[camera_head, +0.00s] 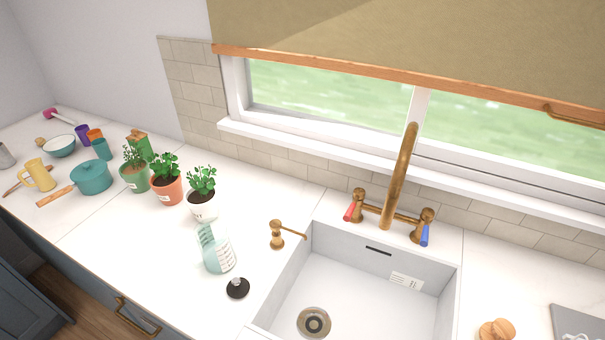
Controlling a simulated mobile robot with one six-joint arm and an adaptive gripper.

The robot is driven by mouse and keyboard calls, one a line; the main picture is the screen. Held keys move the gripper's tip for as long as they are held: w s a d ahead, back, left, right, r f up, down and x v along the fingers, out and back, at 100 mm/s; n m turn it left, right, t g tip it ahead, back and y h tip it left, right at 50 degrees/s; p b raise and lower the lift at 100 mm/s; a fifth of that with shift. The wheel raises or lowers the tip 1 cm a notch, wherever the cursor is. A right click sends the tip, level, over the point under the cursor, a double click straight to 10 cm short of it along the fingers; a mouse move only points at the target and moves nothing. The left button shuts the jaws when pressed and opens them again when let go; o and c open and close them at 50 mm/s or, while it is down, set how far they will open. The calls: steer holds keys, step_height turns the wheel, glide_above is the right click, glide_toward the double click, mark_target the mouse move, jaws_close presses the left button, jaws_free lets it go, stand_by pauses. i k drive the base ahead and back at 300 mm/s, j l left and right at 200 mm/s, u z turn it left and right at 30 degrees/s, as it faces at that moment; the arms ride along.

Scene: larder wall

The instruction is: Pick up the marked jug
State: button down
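A clear, pale teal jug (217,255) with white measuring marks on its side stands on the white counter, left of the sink. It appears upright. A white pot with a green plant (202,207) stands just behind it. A small black round object (238,288) lies close in front of it. A yellow jug (39,175) stands far left on the counter; I see no marks on it. My gripper is not in view.
The sink (350,295) with its brass tap (400,180) is right of the clear jug, and a brass soap dispenser (278,236) stands between them. Potted plants (167,185) and a teal pot (91,177) stand to the left. The counter left of the jug is clear.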

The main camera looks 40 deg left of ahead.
mark_target(209, 252)
steer(key=u, duration=2.25)
